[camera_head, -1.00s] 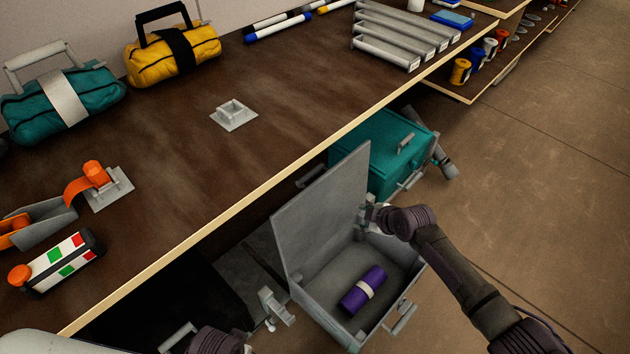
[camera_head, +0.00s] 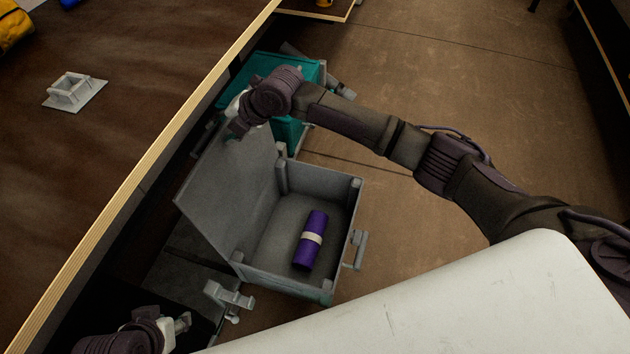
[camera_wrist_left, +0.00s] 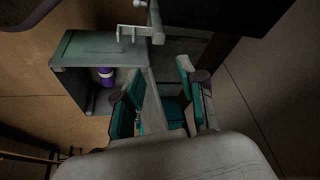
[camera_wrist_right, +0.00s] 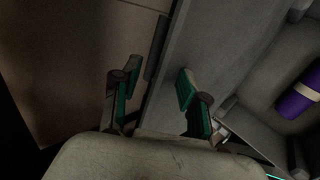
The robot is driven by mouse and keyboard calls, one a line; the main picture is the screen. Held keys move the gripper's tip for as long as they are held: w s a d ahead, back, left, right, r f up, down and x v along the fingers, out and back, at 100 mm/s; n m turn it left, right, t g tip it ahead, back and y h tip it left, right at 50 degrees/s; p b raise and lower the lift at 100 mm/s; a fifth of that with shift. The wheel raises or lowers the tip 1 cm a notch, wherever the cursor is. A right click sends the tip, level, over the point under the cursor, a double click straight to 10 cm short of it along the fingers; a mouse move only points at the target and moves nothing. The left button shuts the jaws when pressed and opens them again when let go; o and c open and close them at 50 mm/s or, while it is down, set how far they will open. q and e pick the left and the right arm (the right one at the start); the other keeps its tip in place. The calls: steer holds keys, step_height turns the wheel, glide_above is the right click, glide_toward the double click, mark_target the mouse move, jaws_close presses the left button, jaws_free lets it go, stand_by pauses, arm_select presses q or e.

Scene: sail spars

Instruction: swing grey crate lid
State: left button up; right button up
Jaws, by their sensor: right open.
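The grey crate (camera_head: 348,205) stands open on the floor beside the dark table, with a purple roll (camera_head: 311,240) with a pale band inside. Its grey lid (camera_head: 228,180) stands raised on the table side, leaning away from the crate. My right gripper (camera_head: 238,122) is at the lid's far upper corner. In the right wrist view its open fingers (camera_wrist_right: 157,90) lie on either side of the lid panel (camera_wrist_right: 200,45); contact is unclear. My left gripper (camera_head: 184,324) is low at the near left; in the left wrist view its fingers (camera_wrist_left: 157,92) are spread.
A teal crate (camera_head: 312,72) stands just beyond the grey one, partly behind my right arm. A grey bracket-like fitting (camera_head: 228,298) sits near the crate's near left corner. The table edge (camera_head: 150,160) runs along the left. Floor to the right is clear.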

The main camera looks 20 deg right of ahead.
steer(key=shift+b+x, duration=1.15)
steer(key=shift+x, duration=0.05)
arm_select(q)
steer(key=w+d+r+t+h+b, duration=0.25)
steer(key=w+d+r+t, duration=0.25)
steer(key=w+r+t, duration=0.65)
arm_select(e)
steer(key=shift+x, duration=0.95)
steer(key=shift+b+x, duration=0.65)
steer(key=shift+x, duration=0.2)
steer(key=shift+w+a+f+b, duration=0.1)
steer(key=shift+a+f+b, duration=0.25)
steer(key=shift+f+b, duration=0.55)
steer(key=o, duration=0.4)
steer(key=shift+r, duration=0.2)
steer(key=shift+c, duration=0.2)
arm_select(q)
step_height(320, 180, up, 13)
steer(key=s+d+m+t+h, duration=0.1)
steer(key=t+h, duration=0.2)
steer(key=t, duration=0.6)
steer(key=shift+d+h, duration=0.3)
steer(key=shift+h, duration=0.05)
arm_select(e)
steer(key=shift+w, duration=0.1)
steer(key=c, duration=0.4)
